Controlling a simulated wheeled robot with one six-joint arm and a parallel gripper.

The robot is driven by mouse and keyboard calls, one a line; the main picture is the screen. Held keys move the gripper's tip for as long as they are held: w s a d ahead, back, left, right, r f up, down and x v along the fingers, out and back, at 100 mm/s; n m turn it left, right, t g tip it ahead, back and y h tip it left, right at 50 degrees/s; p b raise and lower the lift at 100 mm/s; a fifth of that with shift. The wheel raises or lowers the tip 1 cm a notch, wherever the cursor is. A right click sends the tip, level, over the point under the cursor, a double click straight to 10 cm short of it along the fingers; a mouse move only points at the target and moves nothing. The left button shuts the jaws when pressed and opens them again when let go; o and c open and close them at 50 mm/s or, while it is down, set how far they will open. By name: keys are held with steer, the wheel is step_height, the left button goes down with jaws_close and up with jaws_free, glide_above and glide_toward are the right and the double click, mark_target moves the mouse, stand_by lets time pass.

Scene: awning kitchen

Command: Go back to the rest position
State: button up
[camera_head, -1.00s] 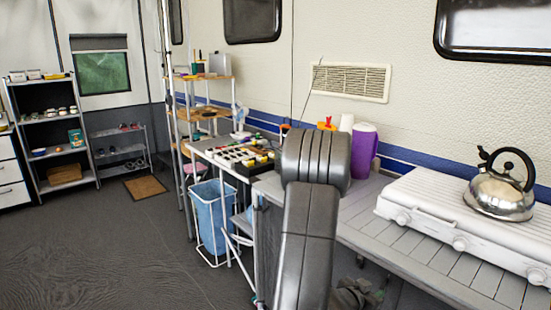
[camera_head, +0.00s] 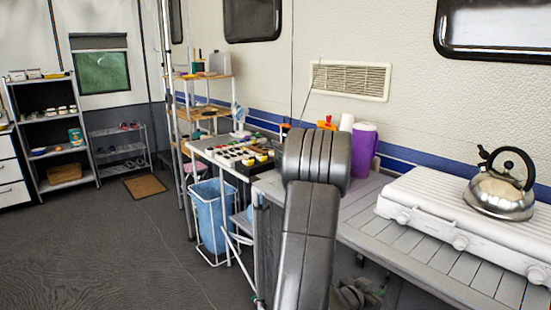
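My arm rises in the middle foreground and folds over at the elbow in front of the grey slatted table (camera_head: 395,250). Dark parts that look like my gripper (camera_head: 358,292) show low beside the arm, below the table's front edge. They are small and partly hidden by the arm, so the fingers cannot be made out. Nothing is clearly seen held in it.
A white stove (camera_head: 445,215) with a steel kettle (camera_head: 502,185) stands on the table at right. A purple container (camera_head: 364,150) is behind my elbow. A blue bin (camera_head: 208,215) stands left of the arm. The floor (camera_head: 90,250) at left is clear.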

mark_target(383, 284)
steer(key=x, duration=0.3)
steer(key=shift+w+d+f, duration=0.2)
steer(key=shift+d, duration=0.05)
step_height(383, 284, down, 62)
steer(key=b, duration=2.6)
steer(key=shift+w+d+b, duration=0.2)
steer(key=shift+b, duration=0.1)
